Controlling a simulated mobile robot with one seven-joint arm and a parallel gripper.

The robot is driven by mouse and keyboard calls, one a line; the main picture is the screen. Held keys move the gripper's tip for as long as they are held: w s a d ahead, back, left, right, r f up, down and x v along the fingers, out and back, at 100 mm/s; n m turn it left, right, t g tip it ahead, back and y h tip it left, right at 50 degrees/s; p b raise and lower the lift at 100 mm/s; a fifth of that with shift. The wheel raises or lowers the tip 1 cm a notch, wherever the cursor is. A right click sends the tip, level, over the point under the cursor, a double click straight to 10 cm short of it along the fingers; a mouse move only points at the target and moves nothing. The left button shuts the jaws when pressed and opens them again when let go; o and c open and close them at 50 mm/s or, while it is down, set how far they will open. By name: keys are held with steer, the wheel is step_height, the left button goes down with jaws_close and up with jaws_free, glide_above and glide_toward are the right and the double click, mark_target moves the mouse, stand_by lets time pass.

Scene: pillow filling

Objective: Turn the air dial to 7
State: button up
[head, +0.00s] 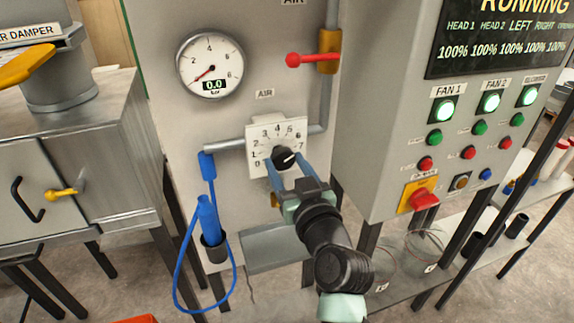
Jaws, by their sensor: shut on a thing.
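The air dial is a black knob (284,158) on a square white plate (259,135) numbered 0 to 7 around it. The white pointer line on the knob points right and slightly up, close to the 7. My gripper (287,164) reaches up from below with its two blue fingers at the knob, one on each side, shut on it. The fingers hide the lower sides of the knob. An AIR label sits above the plate.
A round gauge (210,66) above reads 0.0. A red-handled valve (312,59) is on the pipe at upper right. A blue hose with a blue nozzle (208,220) hangs at left. A control panel (470,130) with lit buttons juts out at right.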

steer(key=shift+m, duration=2.9)
steer(key=o, duration=1.4)
steer(key=shift+c, duration=0.2)
steer(key=b+v, duration=0.3)
steer(key=v, duration=1)
